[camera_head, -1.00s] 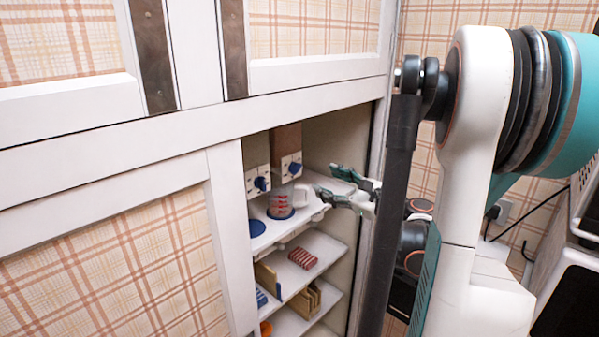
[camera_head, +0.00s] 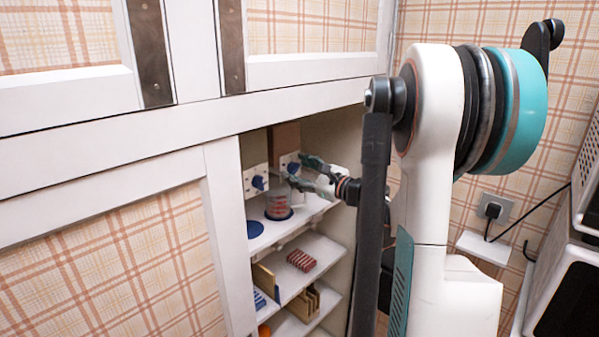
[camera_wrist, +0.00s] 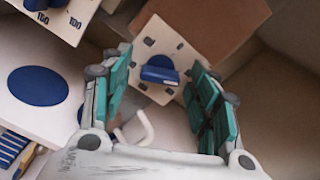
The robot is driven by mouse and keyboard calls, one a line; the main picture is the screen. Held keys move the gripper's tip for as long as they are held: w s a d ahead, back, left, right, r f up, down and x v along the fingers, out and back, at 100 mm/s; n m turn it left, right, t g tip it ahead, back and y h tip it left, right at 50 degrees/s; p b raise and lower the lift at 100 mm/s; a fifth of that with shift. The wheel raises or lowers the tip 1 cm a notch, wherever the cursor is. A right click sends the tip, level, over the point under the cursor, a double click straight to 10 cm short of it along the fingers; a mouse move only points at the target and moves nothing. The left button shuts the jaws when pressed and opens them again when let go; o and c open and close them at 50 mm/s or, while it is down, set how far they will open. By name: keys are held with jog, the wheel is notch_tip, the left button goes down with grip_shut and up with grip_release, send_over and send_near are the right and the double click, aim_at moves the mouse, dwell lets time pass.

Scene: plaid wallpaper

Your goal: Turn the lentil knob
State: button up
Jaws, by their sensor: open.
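Two dispensers with blue knobs on cream plates hang above the top shelf. The right knob (camera_head: 293,168) is under a brown container; it also shows in the wrist view (camera_wrist: 160,70), centred ahead of my gripper (camera_wrist: 161,75). The left knob (camera_head: 258,183) shows at the top left of the wrist view (camera_wrist: 38,3). No lentil label is readable. My open gripper (camera_head: 298,171) has its green-padded fingers on either side of the right knob in the picture. Contact with the knob cannot be told. Nothing is between the fingers.
A clear measuring cup with red marks (camera_head: 278,207) stands on a blue disc under the right dispenser. Another blue disc (camera_head: 255,229) lies to its left. Lower shelves hold a red striped item (camera_head: 301,260) and wooden holders (camera_head: 305,301). The cabinet's right wall is close to my arm.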

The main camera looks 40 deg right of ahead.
jog(key=c, duration=1.1)
jog(key=shift+o, duration=0.2)
jog(key=shift+n, duration=0.4)
jog(key=n, duration=0.5)
jog(key=shift+n, duration=0.3)
jog(key=n, duration=0.6)
jog(key=shift+n, duration=0.3)
jog(key=o, duration=1.1)
jog(key=shift+c, duration=0.2)
